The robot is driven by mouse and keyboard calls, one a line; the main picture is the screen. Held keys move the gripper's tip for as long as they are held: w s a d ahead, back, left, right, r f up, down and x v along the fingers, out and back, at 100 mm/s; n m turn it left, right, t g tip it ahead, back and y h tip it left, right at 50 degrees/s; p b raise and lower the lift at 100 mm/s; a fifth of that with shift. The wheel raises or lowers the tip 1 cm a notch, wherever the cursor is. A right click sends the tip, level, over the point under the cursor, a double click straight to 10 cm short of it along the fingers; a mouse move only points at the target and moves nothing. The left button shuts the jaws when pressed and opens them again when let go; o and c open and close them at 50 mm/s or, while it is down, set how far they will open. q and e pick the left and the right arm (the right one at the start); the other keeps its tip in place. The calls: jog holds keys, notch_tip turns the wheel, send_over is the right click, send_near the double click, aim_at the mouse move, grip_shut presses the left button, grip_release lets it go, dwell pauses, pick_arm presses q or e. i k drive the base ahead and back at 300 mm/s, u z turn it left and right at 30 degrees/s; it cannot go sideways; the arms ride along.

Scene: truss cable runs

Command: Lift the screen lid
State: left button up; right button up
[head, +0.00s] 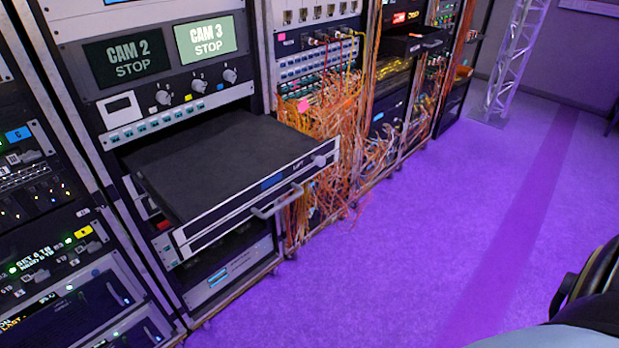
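A rack drawer (253,202) stands pulled out of the rack below the CAM 2 and CAM 3 displays. Its flat black top, which looks like the screen lid (220,160), lies level and down on the drawer. The silver-edged front has a small blue display, a "LIFT" label, a round knob (319,160) and a metal bar handle (277,201). No screen face shows. Neither of my grippers is in view.
Orange cables (330,130) hang in a tangle right of the drawer. Another open drawer (412,43) juts out farther along the racks. A truss (510,60) stands at the back. The purple floor (430,220) is clear. A dark curved object (590,280) fills the lower right corner.

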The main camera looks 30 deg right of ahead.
aim_at(204, 183)
jog(key=z, duration=0.25)
jog(key=i, duration=0.5)
jog(key=z, duration=1.4)
